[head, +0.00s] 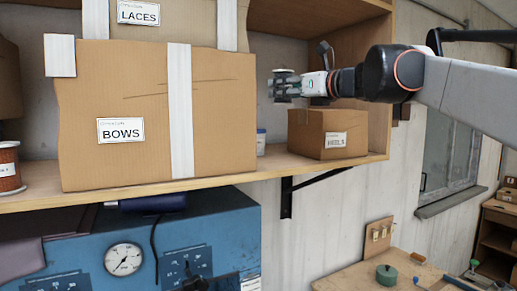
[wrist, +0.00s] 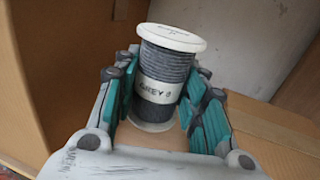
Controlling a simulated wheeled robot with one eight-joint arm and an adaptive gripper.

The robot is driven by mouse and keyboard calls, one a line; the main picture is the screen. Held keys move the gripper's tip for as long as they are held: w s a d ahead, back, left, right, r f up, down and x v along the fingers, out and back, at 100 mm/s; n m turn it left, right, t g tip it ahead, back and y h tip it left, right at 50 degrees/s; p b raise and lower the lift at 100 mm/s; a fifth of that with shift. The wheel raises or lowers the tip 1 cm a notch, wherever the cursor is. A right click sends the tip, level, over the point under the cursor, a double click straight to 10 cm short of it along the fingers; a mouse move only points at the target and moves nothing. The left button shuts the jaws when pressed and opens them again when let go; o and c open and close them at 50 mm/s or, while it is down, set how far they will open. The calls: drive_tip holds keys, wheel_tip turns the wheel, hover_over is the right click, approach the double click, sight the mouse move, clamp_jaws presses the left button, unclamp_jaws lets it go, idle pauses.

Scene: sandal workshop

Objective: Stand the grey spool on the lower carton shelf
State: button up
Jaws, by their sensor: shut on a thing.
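The grey spool (wrist: 165,72) has dark grey thread, pale flanges and a label reading "GREY 3". In the wrist view it stands between my gripper's (wrist: 163,95) green-padded fingers, which are shut on it. In the head view the spool (head: 283,72) is small, with its pale top flange showing and its body partly hidden by my gripper (head: 283,88). It is roughly upright and appears held above the shelf board (head: 275,168), right of the large BOWS carton. Its lower end is partly hidden by the fingers.
The large BOWS carton (head: 130,100) fills the shelf's left and middle. A small carton (head: 328,130) stands at the right end, below my wrist. A red-brown spool (head: 9,168) is at far left.

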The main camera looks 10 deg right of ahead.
wheel_tip(320, 180, down, 16)
drive_tip(key=shift+s+r+p, duration=0.1)
drive_tip(key=shift+r+p, duration=0.15)
drive_tip(key=shift+p, duration=0.3)
drive_tip(key=shift+f, duration=0.2)
drive_tip(key=o, duration=1)
drive_tip(key=shift+o, duration=0.4)
drive_tip(key=shift+r, duration=0.2)
